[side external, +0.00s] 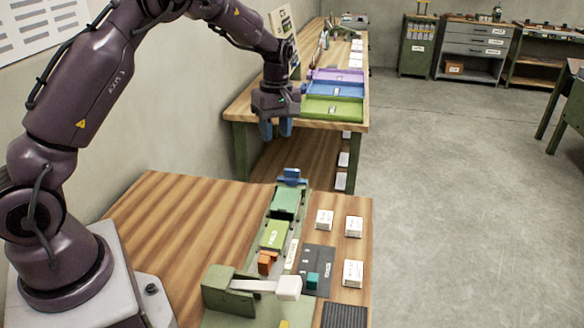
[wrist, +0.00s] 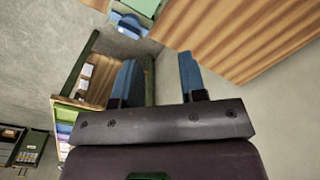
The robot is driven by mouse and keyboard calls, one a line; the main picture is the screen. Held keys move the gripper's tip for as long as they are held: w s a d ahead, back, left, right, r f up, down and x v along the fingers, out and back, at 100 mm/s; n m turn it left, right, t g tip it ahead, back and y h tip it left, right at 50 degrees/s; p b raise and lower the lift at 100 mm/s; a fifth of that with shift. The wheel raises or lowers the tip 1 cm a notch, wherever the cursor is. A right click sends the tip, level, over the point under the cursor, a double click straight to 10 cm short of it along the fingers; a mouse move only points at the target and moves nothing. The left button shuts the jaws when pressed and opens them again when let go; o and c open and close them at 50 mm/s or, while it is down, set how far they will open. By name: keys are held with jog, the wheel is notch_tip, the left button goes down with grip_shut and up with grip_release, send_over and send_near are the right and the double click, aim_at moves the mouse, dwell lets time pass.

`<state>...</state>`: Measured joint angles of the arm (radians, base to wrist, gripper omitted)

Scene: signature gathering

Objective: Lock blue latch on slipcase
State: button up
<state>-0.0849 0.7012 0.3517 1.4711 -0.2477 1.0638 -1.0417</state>
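In the wrist view the blue latch (wrist: 128,24) shows at the top, beside a pale green part (wrist: 142,6). I cannot tell whether the latch is locked. My gripper (side external: 276,128) hangs above and beyond the latch, apart from it, with its blue fingers pointing down. In the wrist view my gripper (wrist: 158,76) has its fingers spread with nothing between them.
A lighter green block (side external: 274,234), an orange piece (side external: 267,262) and a white-ended lever (side external: 288,288) lie along the near assembly. White boxes (side external: 353,227) stand to its right. A second table with purple, blue and green trays (side external: 333,107) is behind my gripper. The near table's left side is clear.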

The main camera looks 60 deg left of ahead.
aim_at(292, 170)
jog(key=w+a+n, duration=0.2)
jog(key=w+n, duration=0.3)
jog(key=n, duration=0.4)
jog(key=shift+t, duration=0.3)
jog(key=f, duration=1.3)
jog(key=shift+w+d, duration=0.15)
jog(key=shift+w, duration=0.05)
grip_shut()
